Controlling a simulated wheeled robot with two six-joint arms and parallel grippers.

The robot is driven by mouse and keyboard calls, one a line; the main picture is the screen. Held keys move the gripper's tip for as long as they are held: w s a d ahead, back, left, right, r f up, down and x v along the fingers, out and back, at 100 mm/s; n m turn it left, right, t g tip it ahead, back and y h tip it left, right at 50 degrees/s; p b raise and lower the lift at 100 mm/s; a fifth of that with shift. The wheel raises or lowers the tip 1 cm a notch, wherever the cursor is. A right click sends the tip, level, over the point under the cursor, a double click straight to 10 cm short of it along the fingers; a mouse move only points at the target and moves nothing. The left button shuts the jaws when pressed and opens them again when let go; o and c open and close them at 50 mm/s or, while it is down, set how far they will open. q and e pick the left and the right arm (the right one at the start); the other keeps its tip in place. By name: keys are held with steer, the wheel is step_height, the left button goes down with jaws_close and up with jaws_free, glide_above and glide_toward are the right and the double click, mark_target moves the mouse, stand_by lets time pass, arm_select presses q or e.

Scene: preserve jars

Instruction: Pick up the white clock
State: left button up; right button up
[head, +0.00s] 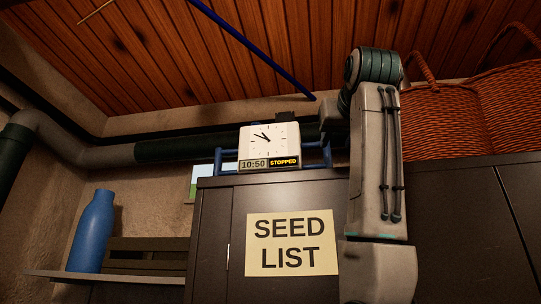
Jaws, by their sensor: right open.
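The white clock (269,139) stands upright on top of a dark cabinet, its face toward me. Its hands show on a pale dial, and a strip below reads 10:50 and STOPPED. My right arm rises in front of the cabinet, to the right of the clock. My right gripper (316,119) is at the clock's upper right side, open. A dark part shows just above the clock's top edge. The fingers are mostly hidden or dark, so I cannot tell whether they touch the clock. My left gripper is not in view.
A blue rack (227,156) stands behind the clock. A woven orange basket (450,115) is right of my arm on the cabinet (215,230), which bears a SEED LIST note (291,244). A blue bottle (94,232) stands on a shelf at left. A pipe runs behind.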

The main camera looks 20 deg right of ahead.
mark_target(329, 155)
steer(key=shift+w+d+r+p, duration=0.15)
steer(key=shift+w+p, duration=0.15)
steer(key=shift+w, duration=0.15)
steer(key=shift+w+d+r+p, duration=0.15)
steer(key=shift+w+p, duration=0.1)
steer(key=shift+w, duration=0.15)
steer(key=p+x, duration=0.3)
steer(key=x, duration=0.1)
steer(key=shift+w+f, duration=0.1)
steer(key=shift+w, duration=0.3)
steer(key=shift+p+x, duration=0.75)
steer(key=shift+w+d+f, duration=0.1)
steer(key=shift+w+f, duration=0.15)
steer(key=shift+w, duration=0.15)
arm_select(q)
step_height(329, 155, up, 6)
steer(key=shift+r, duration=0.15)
arm_select(e)
steer(key=shift+s, duration=0.15)
jaws_close()
